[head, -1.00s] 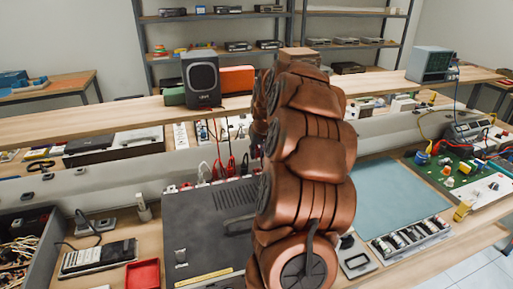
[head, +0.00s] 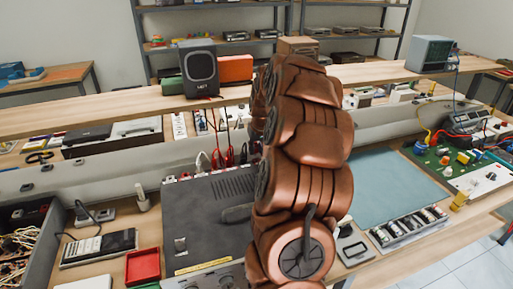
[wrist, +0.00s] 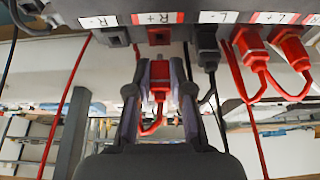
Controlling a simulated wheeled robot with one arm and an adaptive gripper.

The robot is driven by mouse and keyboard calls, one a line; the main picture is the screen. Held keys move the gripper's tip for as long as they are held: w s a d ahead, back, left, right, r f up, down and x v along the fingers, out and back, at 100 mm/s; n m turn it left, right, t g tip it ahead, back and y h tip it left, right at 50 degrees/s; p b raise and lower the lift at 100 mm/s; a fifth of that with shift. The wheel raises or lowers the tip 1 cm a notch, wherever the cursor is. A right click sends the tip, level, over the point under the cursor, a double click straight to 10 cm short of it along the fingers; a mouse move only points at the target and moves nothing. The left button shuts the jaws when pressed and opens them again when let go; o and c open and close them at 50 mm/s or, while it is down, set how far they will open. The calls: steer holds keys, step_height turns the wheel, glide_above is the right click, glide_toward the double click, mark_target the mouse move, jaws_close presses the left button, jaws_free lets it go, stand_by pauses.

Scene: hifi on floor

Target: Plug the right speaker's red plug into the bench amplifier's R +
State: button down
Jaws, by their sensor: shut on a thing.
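My gripper (wrist: 158,95) is shut on a red plug (wrist: 159,78) in the wrist view, with its red lead looping below. The plug points at the red socket (wrist: 158,36) under the red R + label (wrist: 158,18). A small gap shows between plug and socket. The bench amplifier (head: 207,205) is the dark box left of my arm in the head view; its rear edge carries the sockets. My arm hides the gripper and held plug there. A dark speaker (head: 199,68) stands on the raised shelf; its small lettering is too blurred to read.
A black plug (wrist: 207,48) sits beside the R + socket, under L -. Red plugs (wrist: 250,45) fill sockets further right. Loose leads hang on both sides. A red tray (head: 142,266), a blue-grey mat (head: 395,188) and a green board (head: 455,168) lie on the bench.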

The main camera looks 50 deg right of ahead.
steer(key=shift+s+a+b, duration=0.25)
steer(key=shift+s+b, duration=0.25)
stand_by(1.2)
steer(key=shift+f+b, duration=0.7)
steer(key=shift+f, duration=0.35)
stand_by(1.2)
steer(key=shift+f+b, duration=0.15)
steer(key=shift+b, duration=0.65)
stand_by(3.2)
